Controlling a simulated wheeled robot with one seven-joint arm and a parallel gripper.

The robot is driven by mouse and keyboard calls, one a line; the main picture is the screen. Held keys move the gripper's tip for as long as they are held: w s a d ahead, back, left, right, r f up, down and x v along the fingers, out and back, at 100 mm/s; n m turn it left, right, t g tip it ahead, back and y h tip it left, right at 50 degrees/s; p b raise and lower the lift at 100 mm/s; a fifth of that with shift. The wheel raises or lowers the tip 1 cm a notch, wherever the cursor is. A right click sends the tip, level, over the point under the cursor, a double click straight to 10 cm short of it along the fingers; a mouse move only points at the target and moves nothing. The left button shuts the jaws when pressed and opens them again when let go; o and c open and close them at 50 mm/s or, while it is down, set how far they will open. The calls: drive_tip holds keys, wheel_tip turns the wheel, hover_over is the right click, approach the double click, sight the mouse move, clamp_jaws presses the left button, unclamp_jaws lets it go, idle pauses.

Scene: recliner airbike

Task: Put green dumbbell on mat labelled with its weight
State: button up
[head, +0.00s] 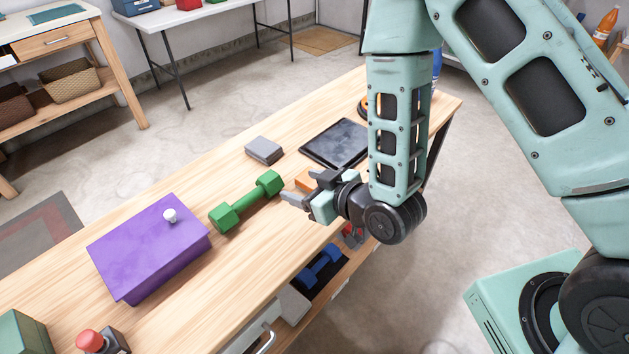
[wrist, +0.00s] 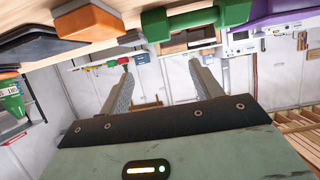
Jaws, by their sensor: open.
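The green dumbbell (head: 246,203) lies on the wooden workbench in the head view, between a purple box and a small grey block. It also shows at the top of the wrist view (wrist: 196,20). My gripper (head: 287,200) is open and empty, just right of the dumbbell and apart from it; its two fingers show spread in the wrist view (wrist: 158,80). A dark flat slab (head: 336,144) lies farther back on the bench, partly hidden by my arm; I see no weight label on it. A blue dumbbell (head: 318,268) sits on a dark mat (head: 333,284) in the shelf or drawer below.
The purple box (head: 150,250) with a white knob stands left of the dumbbell. The grey block (head: 264,150) and an orange block (head: 305,180) are close by. A red-topped object (head: 90,342) stands at the front left. Bare bench lies behind the dumbbell.

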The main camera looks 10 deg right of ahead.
drive_tip(key=s+a+r+g+h, duration=0.1)
drive_tip(key=s+r+g+h, duration=0.1)
drive_tip(key=s+r+g, duration=0.4)
drive_tip(key=shift+s+a+r+n+h, duration=0.2)
drive_tip(key=shift+s+r+n+h, duration=0.1)
drive_tip(key=shift+s+n, duration=0.1)
drive_tip(key=s+d+r+g+h, duration=0.1)
drive_tip(key=s+d+r, duration=0.1)
drive_tip(key=s, duration=0.2)
drive_tip(key=s+d+r+g+h, duration=0.1)
drive_tip(key=s+d+r+g, duration=0.1)
drive_tip(key=s, duration=0.3)
drive_tip(key=s+d+r+g+h, duration=0.2)
drive_tip(key=s+r, duration=0.2)
drive_tip(key=s, duration=0.1)
drive_tip(key=shift+s+d+r, duration=0.1)
drive_tip(key=shift+r, duration=0.1)
drive_tip(key=c, duration=0.3)
